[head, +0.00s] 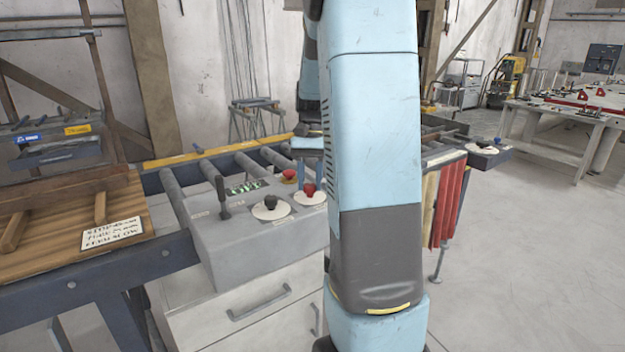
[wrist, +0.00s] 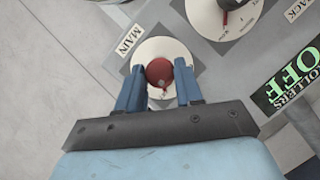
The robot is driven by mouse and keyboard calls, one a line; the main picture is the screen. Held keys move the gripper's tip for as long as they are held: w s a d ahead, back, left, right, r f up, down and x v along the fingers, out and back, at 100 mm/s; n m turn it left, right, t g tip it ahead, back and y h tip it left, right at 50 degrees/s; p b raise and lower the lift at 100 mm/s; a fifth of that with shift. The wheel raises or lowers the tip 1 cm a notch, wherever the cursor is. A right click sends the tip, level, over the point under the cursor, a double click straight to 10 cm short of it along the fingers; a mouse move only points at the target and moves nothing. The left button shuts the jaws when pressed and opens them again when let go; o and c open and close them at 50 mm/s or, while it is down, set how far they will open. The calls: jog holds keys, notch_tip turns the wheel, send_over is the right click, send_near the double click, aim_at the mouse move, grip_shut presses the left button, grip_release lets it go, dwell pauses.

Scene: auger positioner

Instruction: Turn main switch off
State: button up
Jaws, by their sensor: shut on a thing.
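The main switch (wrist: 159,70) is a red knob on a round white dial, next to a label reading MAIN (wrist: 129,38). In the head view, a red knob on a white dial (head: 308,189), at the right of the grey control box, appears to be this switch. My gripper (wrist: 159,79) has its blue fingers on either side of the red knob and is shut on it. In the head view, my arm hides most of the gripper and the right end of the box.
The grey control box (head: 215,240) also carries a black lever (head: 222,197), a black knob (head: 271,202) and another red knob (head: 289,173). A green display (wrist: 288,90) reads ROLLERS OFF. A roller conveyor (head: 185,195) runs behind the box.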

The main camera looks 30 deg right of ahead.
jog(key=shift+m, duration=0.5)
dwell(0.3)
jog(key=o, duration=1)
jog(key=shift+y, duration=0.3)
jog(key=v, duration=1.3)
jog(key=shift+r, duration=0.35)
jog(key=shift+d, duration=0.1)
jog(key=s+a+f+n+t+h, duration=0.1)
jog(key=s+a+n+t, duration=0.3)
jog(key=s+a, duration=0.5)
jog(key=s+a+f+n+t+h, duration=0.2)
jog(key=s+a+n+t, duration=0.2)
jog(key=s+a, duration=0.6)
jog(key=s+t, duration=0.1)
jog(key=s, duration=0.2)
jog(key=shift+a+f, duration=0.15)
jog(key=shift+f, duration=0.25)
